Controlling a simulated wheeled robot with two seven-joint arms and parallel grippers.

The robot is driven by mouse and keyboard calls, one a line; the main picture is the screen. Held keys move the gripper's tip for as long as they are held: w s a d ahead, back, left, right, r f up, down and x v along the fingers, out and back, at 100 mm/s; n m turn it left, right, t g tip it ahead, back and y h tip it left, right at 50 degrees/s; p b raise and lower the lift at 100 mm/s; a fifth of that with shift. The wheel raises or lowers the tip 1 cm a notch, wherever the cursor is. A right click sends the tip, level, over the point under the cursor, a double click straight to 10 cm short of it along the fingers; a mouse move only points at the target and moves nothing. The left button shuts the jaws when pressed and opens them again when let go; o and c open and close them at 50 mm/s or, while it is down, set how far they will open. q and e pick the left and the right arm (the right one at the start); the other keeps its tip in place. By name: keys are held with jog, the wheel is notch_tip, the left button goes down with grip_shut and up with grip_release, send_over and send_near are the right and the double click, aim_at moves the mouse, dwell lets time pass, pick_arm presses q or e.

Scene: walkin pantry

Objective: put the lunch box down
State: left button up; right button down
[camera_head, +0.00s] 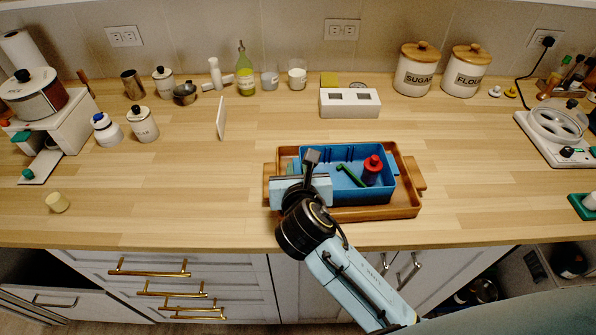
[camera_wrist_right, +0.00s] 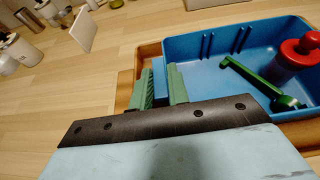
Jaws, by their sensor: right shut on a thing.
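The lunch box is a blue open-topped box (camera_head: 344,193) set within the outline of a wooden tray (camera_head: 406,206) on the counter. I cannot tell whether its base touches the tray floor. It holds a red jar (camera_head: 372,168) and a green utensil (camera_head: 350,175). The right wrist view shows the box (camera_wrist_right: 205,80), jar (camera_wrist_right: 297,58) and utensil (camera_wrist_right: 255,83) too. My right gripper (camera_head: 296,172) is at the box's left end. Its green fingers (camera_wrist_right: 161,76) are shut on a blue part of that end. My left gripper is out of view.
White canisters (camera_head: 415,70) and a white holder (camera_head: 349,103) stand behind the tray. A white upright panel (camera_head: 221,118) stands to the left, with jars and bottles beyond. A white appliance (camera_head: 556,135) is at the right.

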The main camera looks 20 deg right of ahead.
jog(key=c, duration=1.3)
grip_release()
jog(key=shift+c, duration=0.2)
jog(key=shift+r, duration=0.1)
jog(key=p+v, duration=0.1)
jog(key=v, duration=1.1)
jog(key=shift+p, duration=0.4)
